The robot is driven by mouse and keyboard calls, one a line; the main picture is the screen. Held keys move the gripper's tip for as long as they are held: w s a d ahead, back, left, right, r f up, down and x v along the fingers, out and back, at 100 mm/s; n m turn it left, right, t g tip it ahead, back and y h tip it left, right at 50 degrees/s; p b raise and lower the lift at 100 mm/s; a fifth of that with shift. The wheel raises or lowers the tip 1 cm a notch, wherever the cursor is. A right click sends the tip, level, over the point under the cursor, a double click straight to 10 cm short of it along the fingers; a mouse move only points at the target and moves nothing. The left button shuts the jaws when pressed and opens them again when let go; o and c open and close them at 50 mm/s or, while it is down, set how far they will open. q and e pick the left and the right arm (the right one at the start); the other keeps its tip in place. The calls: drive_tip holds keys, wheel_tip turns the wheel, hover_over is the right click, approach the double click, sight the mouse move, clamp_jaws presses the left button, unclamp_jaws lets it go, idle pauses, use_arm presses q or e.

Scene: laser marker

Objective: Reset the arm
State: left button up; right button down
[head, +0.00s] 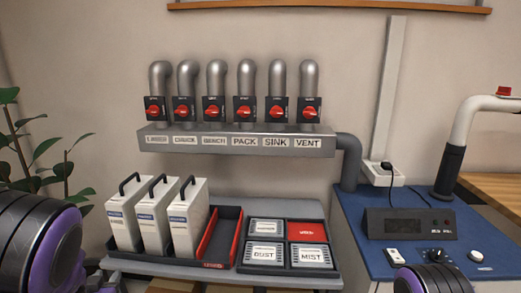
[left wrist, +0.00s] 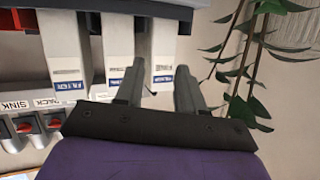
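My left gripper (left wrist: 161,70) is open in the left wrist view, its two grey fingers apart with nothing held between them. Beyond the fingers are white filter boxes, one (left wrist: 163,48) behind the gap and others to its left. In the head view my left arm (head: 40,240) fills the lower left corner, left of the filter boxes; its fingers cannot be made out there. Part of my right arm (head: 432,280) shows at the lower right edge; the right gripper is out of frame.
Three white filter boxes (head: 187,222) with black handles stand in a tray beside an empty red-edged slot (head: 220,238). A tray of labelled squares (head: 290,229) lies right. Switches (head: 213,110) line a duct (head: 235,141). A controller (head: 409,223) sits on a blue bench. A plant (head: 40,150) is left.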

use_arm(q)
drive_tip(key=s+d+f+n+g, duration=0.3)
drive_tip(key=s+f+g, duration=0.1)
drive_tip(key=s+f, duration=0.75)
drive_tip(key=s+d+f+n+g+p, duration=0.1)
drive_tip(key=s+d+f+g, duration=0.2)
drive_tip(key=s+f, duration=0.3)
drive_tip(key=s+d+f+n+g+p, duration=0.1)
drive_tip(key=s+d+f+g, duration=0.2)
drive_tip(key=s+f, duration=0.4)
drive_tip(key=s, duration=0.7)
drive_tip(key=shift+s+d+g+h, duration=0.2)
drive_tip(key=shift+s+g+h, duration=0.1)
drive_tip(key=shift+h, duration=0.1)
